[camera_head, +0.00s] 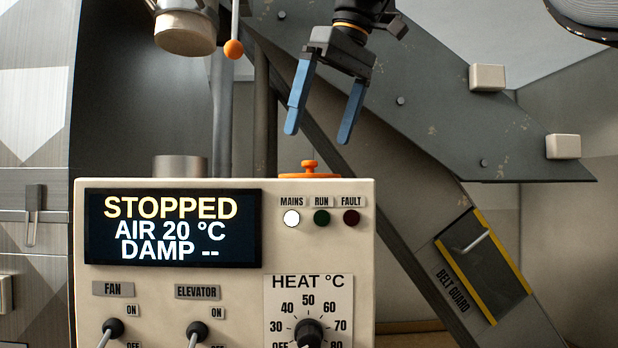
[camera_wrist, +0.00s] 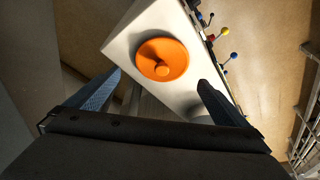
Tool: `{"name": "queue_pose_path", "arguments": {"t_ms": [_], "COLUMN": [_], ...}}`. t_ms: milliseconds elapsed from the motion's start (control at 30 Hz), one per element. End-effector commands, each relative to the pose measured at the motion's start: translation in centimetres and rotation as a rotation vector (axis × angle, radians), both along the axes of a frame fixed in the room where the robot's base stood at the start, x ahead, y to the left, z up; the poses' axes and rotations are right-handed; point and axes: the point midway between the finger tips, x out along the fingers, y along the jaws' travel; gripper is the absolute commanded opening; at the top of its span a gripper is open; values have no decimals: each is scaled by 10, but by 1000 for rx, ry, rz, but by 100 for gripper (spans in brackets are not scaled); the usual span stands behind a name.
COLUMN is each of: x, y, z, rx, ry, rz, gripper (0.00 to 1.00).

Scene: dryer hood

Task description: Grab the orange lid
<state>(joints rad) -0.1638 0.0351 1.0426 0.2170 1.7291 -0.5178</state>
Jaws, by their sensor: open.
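The orange lid (camera_head: 310,172) has a small round knob and sits on top of the cream control box, near its right end. It also shows in the wrist view as an orange disc (camera_wrist: 162,60) with its knob facing me. My gripper (camera_head: 320,137) has two blue fingers, spread apart and empty, pointing down above the lid. In the wrist view the fingers (camera_wrist: 160,87) stand to the left and right, and the lid lies beyond and between them, apart from both.
The cream control box (camera_head: 190,280) has a display reading STOPPED, lamps, switches and a heat dial. A metal cylinder (camera_head: 180,168) stands on its top left. An orange-tipped lever (camera_head: 233,48) hangs left of my gripper. A grey sloping chute (camera_head: 430,95) runs behind.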

Motion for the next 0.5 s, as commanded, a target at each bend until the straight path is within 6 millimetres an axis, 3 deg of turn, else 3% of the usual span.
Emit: {"name": "queue_pose_path", "arguments": {"t_ms": [500], "x": [16], "y": [17], "z": [-56], "rx": [0], "ry": [3], "rz": [1], "gripper": [100]}}
